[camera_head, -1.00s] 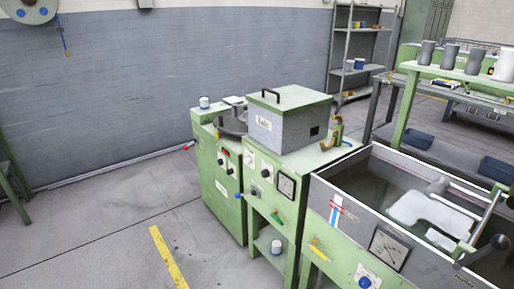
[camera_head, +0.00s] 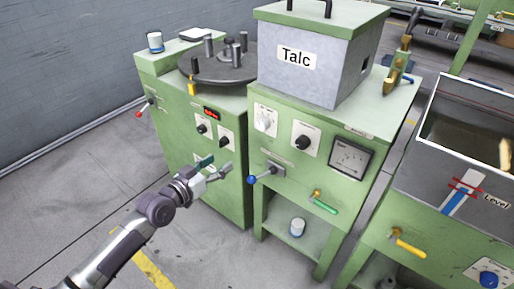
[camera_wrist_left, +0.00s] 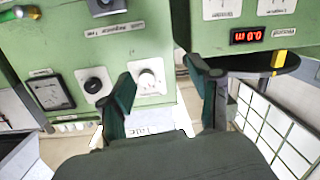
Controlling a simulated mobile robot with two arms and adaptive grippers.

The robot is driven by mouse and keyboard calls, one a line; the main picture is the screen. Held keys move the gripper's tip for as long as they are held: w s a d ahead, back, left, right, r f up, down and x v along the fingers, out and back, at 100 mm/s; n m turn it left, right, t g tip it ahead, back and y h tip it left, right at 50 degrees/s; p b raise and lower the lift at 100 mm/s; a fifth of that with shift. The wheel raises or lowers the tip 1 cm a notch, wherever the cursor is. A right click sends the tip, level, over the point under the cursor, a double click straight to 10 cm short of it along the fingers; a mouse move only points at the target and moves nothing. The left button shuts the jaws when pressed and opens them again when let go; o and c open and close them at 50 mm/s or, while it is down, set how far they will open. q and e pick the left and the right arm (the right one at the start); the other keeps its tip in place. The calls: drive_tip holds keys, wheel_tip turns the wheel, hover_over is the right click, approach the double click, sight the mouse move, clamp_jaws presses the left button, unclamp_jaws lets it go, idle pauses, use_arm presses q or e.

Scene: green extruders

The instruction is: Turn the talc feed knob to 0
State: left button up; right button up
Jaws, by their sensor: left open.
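The grey talc hopper (camera_head: 310,75) with its "Talc" label stands on the green cabinet. Its front carries a white knob (camera_head: 265,118), a black knob (camera_head: 303,141) and a dial gauge (camera_head: 350,158). Small lettering is too blurred to tell which knob is the talc feed. My left gripper (camera_head: 215,168) is open and empty, left of and below these knobs, apart from the panel. In the left wrist view, turned upside down, the white knob (camera_wrist_left: 147,79) shows between the open fingers. The black knob (camera_wrist_left: 94,86) is left of them. My right gripper is out of view.
A blue-ended lever (camera_head: 253,180) juts from the talc panel near my gripper. The left cabinet (camera_head: 175,130) carries a turntable (camera_head: 218,66) and a red display (camera_head: 211,113). A yellow-and-green handle (camera_head: 322,202) sits lower. Floor in front is clear.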

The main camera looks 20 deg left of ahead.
use_arm(q)
drive_tip(key=m+h, duration=0.1)
drive_tip(key=h, duration=0.1)
approach(260, 126)
drive_tip(key=shift+t, duration=0.4)
drive_tip(key=x, duration=0.2)
drive_tip(key=b+x, duration=0.1)
drive_tip(key=x, duration=0.4)
drive_tip(key=shift+w+d+f, duration=0.25)
drive_tip(key=shift+f, duration=0.1)
drive_tip(key=shift+w+d, duration=0.2)
drive_tip(key=shift+w, duration=0.35)
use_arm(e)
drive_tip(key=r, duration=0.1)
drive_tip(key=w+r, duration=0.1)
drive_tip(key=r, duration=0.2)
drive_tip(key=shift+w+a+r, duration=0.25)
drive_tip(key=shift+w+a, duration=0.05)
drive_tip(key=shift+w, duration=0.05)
use_arm(q)
drive_tip(key=shift+c, duration=0.6)
drive_tip(key=c, duration=1)
drive_tip(key=shift+c, duration=0.2)
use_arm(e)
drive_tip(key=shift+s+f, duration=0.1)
